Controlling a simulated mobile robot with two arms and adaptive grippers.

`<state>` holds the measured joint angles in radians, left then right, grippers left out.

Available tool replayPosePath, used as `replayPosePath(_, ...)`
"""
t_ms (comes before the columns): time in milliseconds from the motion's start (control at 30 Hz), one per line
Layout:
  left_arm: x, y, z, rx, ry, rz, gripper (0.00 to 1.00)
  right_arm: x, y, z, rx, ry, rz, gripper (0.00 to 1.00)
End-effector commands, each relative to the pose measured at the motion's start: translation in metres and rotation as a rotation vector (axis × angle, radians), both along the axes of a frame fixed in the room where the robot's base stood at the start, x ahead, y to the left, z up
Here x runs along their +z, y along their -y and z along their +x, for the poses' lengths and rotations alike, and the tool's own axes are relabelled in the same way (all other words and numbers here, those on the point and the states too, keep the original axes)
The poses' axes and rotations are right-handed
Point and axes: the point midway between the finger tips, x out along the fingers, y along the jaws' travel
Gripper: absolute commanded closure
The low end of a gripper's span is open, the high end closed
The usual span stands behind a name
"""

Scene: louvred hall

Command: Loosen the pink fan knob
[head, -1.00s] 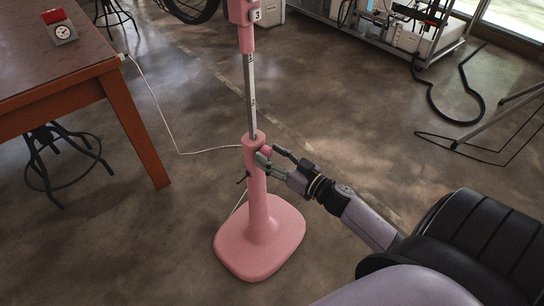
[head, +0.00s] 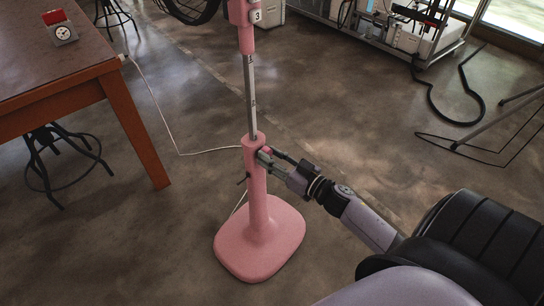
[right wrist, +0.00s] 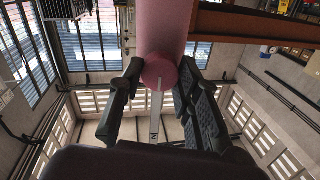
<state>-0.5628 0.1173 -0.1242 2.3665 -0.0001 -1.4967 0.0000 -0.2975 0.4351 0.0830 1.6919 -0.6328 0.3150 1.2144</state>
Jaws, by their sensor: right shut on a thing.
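The pink fan stands upright on the floor, with a pink base (head: 262,245), a thick pink lower column (head: 257,185) and a thin metal pole (head: 250,95). My right gripper (head: 263,155) is at the upper part of the lower column, reaching in from the right. It is shut on the round pink knob (right wrist: 159,71), which sits between its fingers in the right wrist view. In the head view the fingers mostly hide the knob. The fan's wire cage (head: 190,8) is cut off at the top edge. My left gripper is not in view.
A brown table (head: 60,62) stands at the left, with a small dial device (head: 62,33) on it. A white cable (head: 158,112) runs from the table edge across the floor towards the fan. A metal cart (head: 400,35) stands at the back right.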

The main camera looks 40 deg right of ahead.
Motion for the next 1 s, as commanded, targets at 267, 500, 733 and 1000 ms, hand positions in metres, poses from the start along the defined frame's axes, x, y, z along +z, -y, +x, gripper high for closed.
replayPosePath(267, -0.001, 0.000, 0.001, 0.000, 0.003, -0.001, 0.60, 0.001, -0.001, 0.000, 0.002, 0.009, -0.033, 0.97)
replayPosePath(500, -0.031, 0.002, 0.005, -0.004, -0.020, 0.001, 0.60, 0.002, -0.001, 0.000, 0.000, 0.042, -0.162, 0.97)
replayPosePath(733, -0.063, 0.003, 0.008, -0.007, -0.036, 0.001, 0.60, 0.002, -0.001, 0.000, 0.001, 0.093, -0.361, 0.97)
replayPosePath(1000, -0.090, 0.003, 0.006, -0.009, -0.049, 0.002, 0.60, 0.001, -0.001, 0.000, 0.000, 0.157, -0.609, 0.97)
